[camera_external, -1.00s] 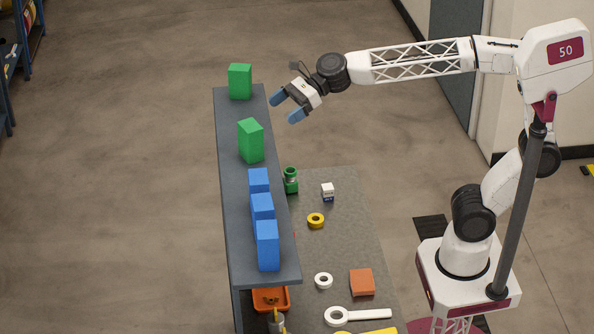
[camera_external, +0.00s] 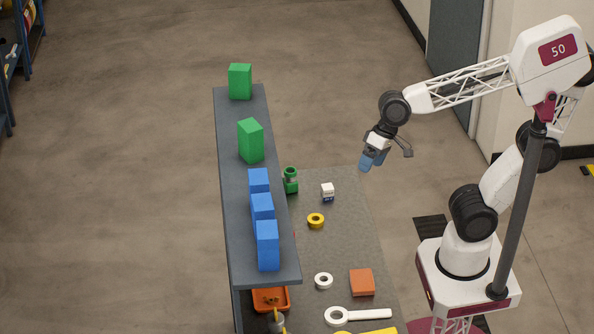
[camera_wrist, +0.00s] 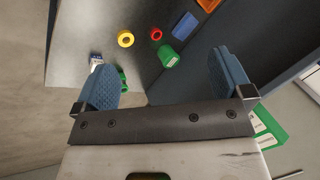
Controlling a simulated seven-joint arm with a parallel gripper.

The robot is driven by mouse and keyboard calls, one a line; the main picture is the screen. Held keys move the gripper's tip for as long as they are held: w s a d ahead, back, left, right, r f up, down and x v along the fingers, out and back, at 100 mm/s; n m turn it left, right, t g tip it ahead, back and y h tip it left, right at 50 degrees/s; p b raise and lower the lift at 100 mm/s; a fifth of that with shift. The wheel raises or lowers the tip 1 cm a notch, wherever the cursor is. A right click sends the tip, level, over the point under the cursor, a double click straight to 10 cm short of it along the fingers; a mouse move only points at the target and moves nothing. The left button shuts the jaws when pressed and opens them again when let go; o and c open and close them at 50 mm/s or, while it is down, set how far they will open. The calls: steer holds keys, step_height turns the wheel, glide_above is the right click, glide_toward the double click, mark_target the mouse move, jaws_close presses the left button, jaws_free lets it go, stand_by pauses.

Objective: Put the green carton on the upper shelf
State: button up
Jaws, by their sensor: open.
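Two green cartons stand upright on the grey upper shelf (camera_external: 232,190). One green carton (camera_external: 240,82) is at its far end and the other green carton (camera_external: 251,141) is nearer the middle. In the external view my gripper (camera_external: 371,160) is open and empty, pointing down, right of the shelf and apart from both cartons. In the wrist view its blue fingers (camera_wrist: 162,62) are spread with nothing held. A green box with white panels (camera_wrist: 268,128) shows at the lower right there; I cannot tell which carton it is.
Several blue cartons (camera_external: 263,208) stand in a row on the shelf's near half. On the lower table (camera_external: 345,235) are a green cup-like item (camera_external: 290,180), a small white box (camera_external: 327,192), a yellow ring (camera_external: 316,220) and an orange block (camera_external: 362,282).

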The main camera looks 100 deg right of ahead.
steer(key=s+d+f+n+g+h, duration=0.2)
steer(key=s+f+n, duration=0.4)
steer(key=s, duration=0.3)
steer(key=shift+n+h, duration=0.3)
steer(key=shift+n, duration=0.6)
